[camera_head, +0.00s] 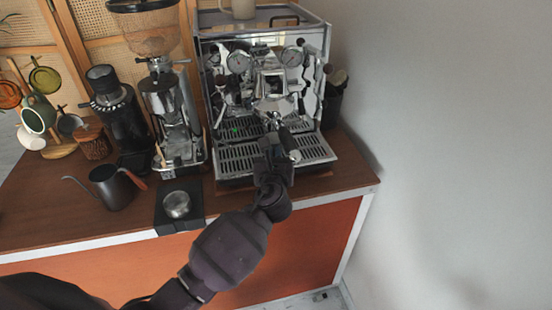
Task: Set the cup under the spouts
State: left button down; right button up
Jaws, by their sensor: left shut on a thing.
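The espresso machine (320,45) stands at the back right of the counter. Its portafilter (285,135) has a dark handle with a pale end and points out toward me from below the group. My left gripper (273,147) is in front of the machine, over the drip tray (235,160), shut at the portafilter handle. The jaws hide part of the handle, and the spouts are too small to make out. My right gripper is not in view.
A black knock-box-like tray with a metal tamper (177,204), a dark gooseneck kettle (110,187) and two grinders (172,115) (122,115) stand left of the machine. A mug tree (60,150) with several mugs is at far left. A wall closes the right side.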

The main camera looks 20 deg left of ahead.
pick_arm(q)
jog(key=shift+w+a, duration=0.15)
jog(key=shift+w, duration=0.1)
dwell(0.4)
jog(key=shift+f, duration=0.3)
jog(key=c, duration=1.2)
grip_release()
jog(key=shift+o, duration=0.2)
jog(key=shift+s, duration=0.1)
jog(key=v, duration=1)
jog(key=shift+s, duration=0.35)
